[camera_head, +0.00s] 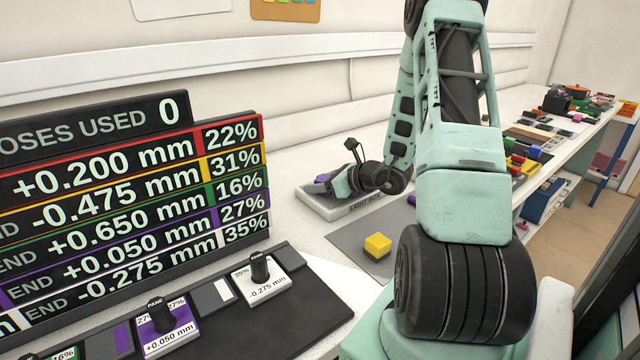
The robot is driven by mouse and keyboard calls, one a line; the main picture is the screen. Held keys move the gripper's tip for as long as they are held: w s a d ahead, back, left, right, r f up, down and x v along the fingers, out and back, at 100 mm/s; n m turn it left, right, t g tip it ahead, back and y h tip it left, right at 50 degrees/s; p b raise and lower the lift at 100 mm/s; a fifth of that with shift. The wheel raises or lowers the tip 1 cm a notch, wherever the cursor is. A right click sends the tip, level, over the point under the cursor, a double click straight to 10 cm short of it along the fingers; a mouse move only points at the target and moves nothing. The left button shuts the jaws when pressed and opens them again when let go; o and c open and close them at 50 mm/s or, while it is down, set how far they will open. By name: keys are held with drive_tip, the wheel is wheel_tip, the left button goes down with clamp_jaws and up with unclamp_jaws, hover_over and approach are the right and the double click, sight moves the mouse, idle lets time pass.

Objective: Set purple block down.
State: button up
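My gripper (325,183) is small and far off in the head view, low over the white light box (352,210) at the back of the bench. A purple block (322,178) shows at its fingertips, partly covered by the mint-coloured fingers. I cannot tell whether the fingers press on the block, or whether the block touches the light box's top. My arm stands in front and covers much of the bench to the right.
A yellow block (377,246) sits on a grey mat (350,238) in front of the light box. A small blue-purple piece (411,200) lies beside my arm. A tilted readout board (130,210) and a black tray of labelled knobs (300,320) fill the left. Coloured blocks (522,165) stand farther right.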

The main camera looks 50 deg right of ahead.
drive_tip(key=shift+o, duration=0.9)
drive_tip(key=shift+r, duration=0.25)
drive_tip(key=v, duration=1.2)
drive_tip(key=shift+f+b, duration=0.15)
drive_tip(key=shift+b, duration=0.2)
